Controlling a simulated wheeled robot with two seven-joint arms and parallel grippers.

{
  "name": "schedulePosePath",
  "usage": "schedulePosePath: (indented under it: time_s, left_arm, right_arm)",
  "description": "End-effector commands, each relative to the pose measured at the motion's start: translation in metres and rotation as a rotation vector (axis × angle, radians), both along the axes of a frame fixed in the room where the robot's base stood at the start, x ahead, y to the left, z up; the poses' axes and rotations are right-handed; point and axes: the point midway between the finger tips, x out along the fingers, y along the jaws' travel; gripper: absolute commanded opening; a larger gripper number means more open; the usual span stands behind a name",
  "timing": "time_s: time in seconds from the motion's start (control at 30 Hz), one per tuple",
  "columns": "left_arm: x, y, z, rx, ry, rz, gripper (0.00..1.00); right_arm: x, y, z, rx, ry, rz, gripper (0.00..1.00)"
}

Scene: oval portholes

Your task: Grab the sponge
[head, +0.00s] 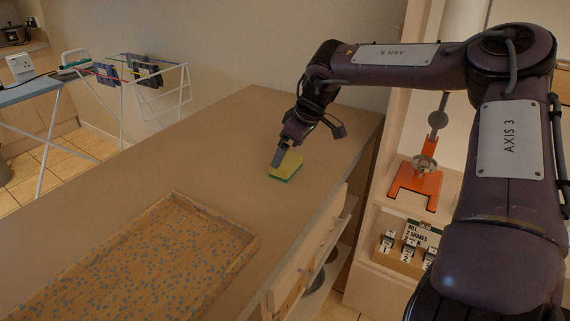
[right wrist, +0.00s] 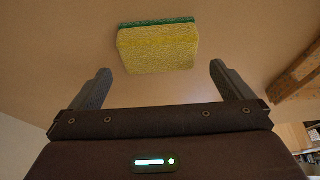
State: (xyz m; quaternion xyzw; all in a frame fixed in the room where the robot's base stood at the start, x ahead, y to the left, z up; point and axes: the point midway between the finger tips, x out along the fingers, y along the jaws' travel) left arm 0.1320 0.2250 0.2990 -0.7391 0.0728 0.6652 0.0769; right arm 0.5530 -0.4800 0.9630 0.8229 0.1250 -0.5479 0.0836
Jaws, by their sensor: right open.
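The sponge (head: 286,166), yellow with a green layer, lies on the brown countertop (head: 215,140). My right gripper (head: 279,157) is just above and beside it in the head view, partly overlapping its left edge. In the right wrist view the sponge (right wrist: 158,46) is ahead of the gripper (right wrist: 160,82), roughly centred beyond the two spread fingertips. The right gripper is open and empty; I cannot tell whether a finger touches the sponge. My left gripper is not in view.
A speckled tray (head: 140,262) lies on the counter at the front left. Drawers run under the counter's right edge. Shelves at the right hold an orange stand (head: 418,187) and a sign box (head: 408,247). A drying rack (head: 150,85) stands behind. The counter around the sponge is clear.

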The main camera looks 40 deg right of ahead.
Motion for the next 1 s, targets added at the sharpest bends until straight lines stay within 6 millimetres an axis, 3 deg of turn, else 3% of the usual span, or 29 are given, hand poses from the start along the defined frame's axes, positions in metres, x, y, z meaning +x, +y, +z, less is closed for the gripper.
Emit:
schedulePosePath:
  time_s: [0.23,0.57,0.87,1.0]
  left_arm:
    - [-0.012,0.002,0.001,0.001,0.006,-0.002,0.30]
    - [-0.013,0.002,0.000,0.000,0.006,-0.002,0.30]
    - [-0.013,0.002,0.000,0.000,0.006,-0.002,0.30]
    - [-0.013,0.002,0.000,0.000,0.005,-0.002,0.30]
  right_arm:
    - [0.007,0.002,-0.036,-0.001,0.005,0.000,1.00]
    - [0.011,0.003,-0.043,0.000,0.001,0.000,1.00]
    - [0.011,0.003,-0.043,0.000,0.001,0.000,0.63]
    - [0.011,0.003,-0.042,0.000,0.001,0.000,0.62]
